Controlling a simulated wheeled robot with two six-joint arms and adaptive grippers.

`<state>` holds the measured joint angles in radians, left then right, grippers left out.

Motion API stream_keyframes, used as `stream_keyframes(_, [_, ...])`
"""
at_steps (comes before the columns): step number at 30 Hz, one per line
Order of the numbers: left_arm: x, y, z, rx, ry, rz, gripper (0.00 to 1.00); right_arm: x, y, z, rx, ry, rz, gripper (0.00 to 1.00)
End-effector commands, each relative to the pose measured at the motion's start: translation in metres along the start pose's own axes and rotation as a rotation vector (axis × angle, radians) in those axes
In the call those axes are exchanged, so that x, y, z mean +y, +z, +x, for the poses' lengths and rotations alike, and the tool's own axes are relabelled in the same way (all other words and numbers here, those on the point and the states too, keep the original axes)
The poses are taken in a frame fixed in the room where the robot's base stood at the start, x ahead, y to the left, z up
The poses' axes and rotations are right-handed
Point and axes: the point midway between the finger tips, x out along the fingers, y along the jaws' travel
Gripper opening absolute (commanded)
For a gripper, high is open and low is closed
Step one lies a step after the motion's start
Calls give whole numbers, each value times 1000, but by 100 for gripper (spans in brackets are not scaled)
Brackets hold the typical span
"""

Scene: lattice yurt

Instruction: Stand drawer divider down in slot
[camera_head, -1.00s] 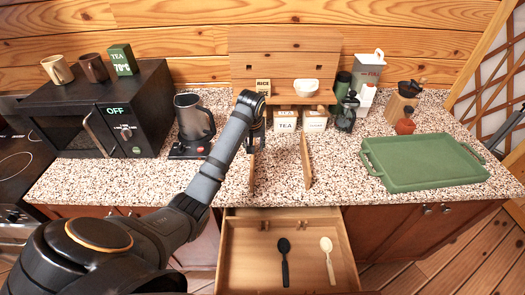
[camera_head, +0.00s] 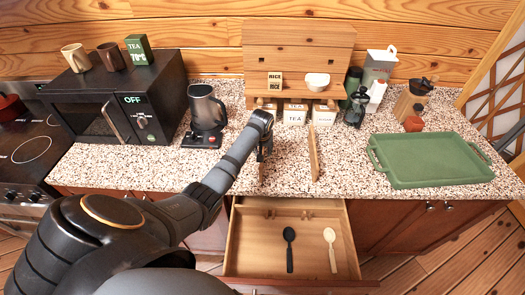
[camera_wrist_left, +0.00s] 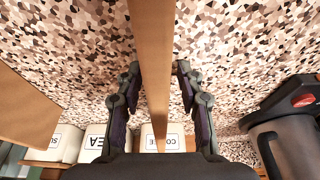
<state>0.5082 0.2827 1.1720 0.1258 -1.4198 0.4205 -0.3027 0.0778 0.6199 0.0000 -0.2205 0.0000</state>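My left gripper (camera_head: 264,148) is over the counter, its arm coming in from the lower left. In the head view the gripper mostly hides this divider. A second wooden divider (camera_head: 314,155) stands upright on the counter to the right; it also shows in the left wrist view (camera_wrist_left: 25,108). The open drawer (camera_head: 232,250) has small wooden slot blocks at its back. My right gripper is not in view.
A black spoon (camera_head: 289,250) and a cream spoon (camera_head: 331,250) lie in the drawer. Behind the dividers stand labelled canisters (camera_head: 295,113) under a wooden shelf unit (camera_head: 298,50). A coffee maker (camera_head: 206,110) is left; a green tray (camera_head: 430,160) is right.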

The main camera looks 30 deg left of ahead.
Motion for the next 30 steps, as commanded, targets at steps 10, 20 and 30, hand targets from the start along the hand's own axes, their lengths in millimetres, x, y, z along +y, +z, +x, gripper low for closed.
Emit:
stream_keyframes(10, [0,0,0,0,0,0,9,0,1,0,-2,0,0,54])
stream_keyframes(20, [0,0,0,1,1,0,0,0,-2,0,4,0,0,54])
stream_keyframes(30, [0,-6,-14,5,2,0,0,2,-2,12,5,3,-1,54])
